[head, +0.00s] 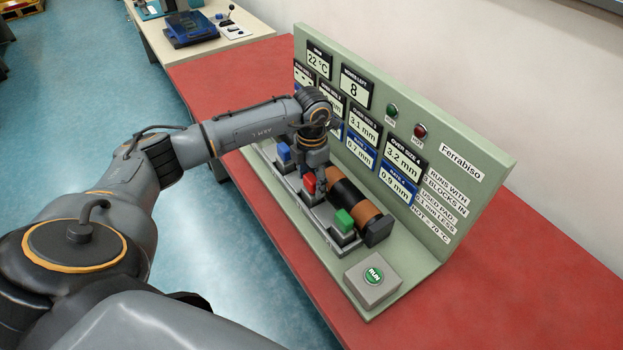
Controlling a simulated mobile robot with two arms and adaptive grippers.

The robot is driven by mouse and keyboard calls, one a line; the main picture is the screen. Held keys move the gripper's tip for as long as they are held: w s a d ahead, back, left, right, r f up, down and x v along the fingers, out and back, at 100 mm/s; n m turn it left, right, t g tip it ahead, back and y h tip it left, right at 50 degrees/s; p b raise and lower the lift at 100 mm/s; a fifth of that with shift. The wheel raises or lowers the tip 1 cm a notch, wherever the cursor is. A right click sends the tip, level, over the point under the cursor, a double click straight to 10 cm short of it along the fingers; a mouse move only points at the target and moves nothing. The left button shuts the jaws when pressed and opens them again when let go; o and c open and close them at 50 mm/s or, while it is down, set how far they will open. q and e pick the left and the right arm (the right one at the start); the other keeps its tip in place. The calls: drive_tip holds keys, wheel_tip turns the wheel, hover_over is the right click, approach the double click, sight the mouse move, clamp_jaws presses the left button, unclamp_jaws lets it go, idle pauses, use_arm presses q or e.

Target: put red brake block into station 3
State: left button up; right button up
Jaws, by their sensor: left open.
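The red brake block (309,183) sits in the middle of a grey rail of stations (316,226) at the panel's foot, between a blue block (284,152) and a green block (344,220). My left gripper (318,192) points down right at the red block, with its jaws open. The gripper partly hides the block, and I cannot tell whether the fingers touch it. Station numbers on the rail are too small to read. My right gripper is out of view.
An orange and black roller (355,205) lies close behind the blocks. The green upright panel (440,165) with displays stands behind it. A RUN button box (373,280) is at the near end. The red table (500,280) is clear to the right.

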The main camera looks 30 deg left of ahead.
use_arm(q)
drive_tip(key=shift+r, duration=0.65)
wheel_tip(320, 180, up, 11)
drive_tip(key=b, duration=0.3)
drive_tip(key=shift+c, duration=0.2)
idle(1.1)
